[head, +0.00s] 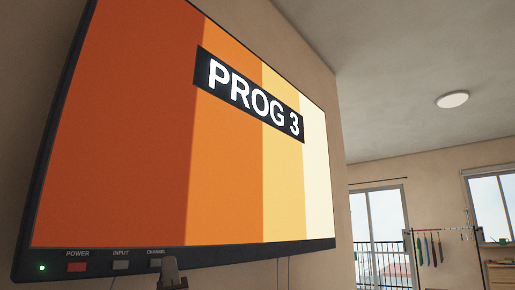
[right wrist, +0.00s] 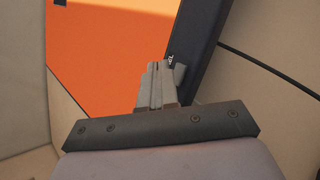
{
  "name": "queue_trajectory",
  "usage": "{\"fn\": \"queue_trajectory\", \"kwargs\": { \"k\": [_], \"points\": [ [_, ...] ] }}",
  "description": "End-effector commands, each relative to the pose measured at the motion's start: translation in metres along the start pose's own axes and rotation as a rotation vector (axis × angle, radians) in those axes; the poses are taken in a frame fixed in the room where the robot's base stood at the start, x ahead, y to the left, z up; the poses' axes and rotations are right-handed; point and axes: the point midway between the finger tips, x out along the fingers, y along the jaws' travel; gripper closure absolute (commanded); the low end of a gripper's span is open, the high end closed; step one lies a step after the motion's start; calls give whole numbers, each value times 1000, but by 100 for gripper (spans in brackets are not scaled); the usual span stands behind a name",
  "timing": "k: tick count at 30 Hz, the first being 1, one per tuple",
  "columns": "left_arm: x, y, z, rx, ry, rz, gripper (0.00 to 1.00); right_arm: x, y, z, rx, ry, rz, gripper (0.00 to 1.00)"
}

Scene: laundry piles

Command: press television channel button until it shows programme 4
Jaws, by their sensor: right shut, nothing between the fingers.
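The wall television (head: 110,130) is on and reads "PROG 3" over orange and yellow stripes. On its lower bezel are a red power button (head: 77,267), a grey input button (head: 121,265) and a grey channel button (head: 155,263). My right gripper (head: 169,265) is shut and empty, at the right side of the channel button and partly over it. In the right wrist view its closed fingers (right wrist: 158,68) point at the bezel (right wrist: 198,45), by the channel button (right wrist: 179,74). I cannot tell whether they touch. My left gripper is not in view.
A green light (head: 42,268) glows at the bezel's left end. A dark cable (right wrist: 265,68) runs along the wall near the television. A clothes rack (head: 437,236) and windows stand far off at the right.

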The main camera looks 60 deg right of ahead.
Motion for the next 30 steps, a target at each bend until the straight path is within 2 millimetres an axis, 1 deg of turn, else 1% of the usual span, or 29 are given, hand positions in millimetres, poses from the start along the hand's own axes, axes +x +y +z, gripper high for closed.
{"fn": "queue_trajectory", "kwargs": {
  "k": [9, 15, 30],
  "points": [
    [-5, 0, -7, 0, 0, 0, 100, -22, 18, 17, -2, 0, 1, 100],
    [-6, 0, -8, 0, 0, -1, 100, -33, 25, 25, -1, 0, 0, 100],
    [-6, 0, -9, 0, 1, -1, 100, -34, 26, 26, -1, -1, 0, 100]
  ]
}}
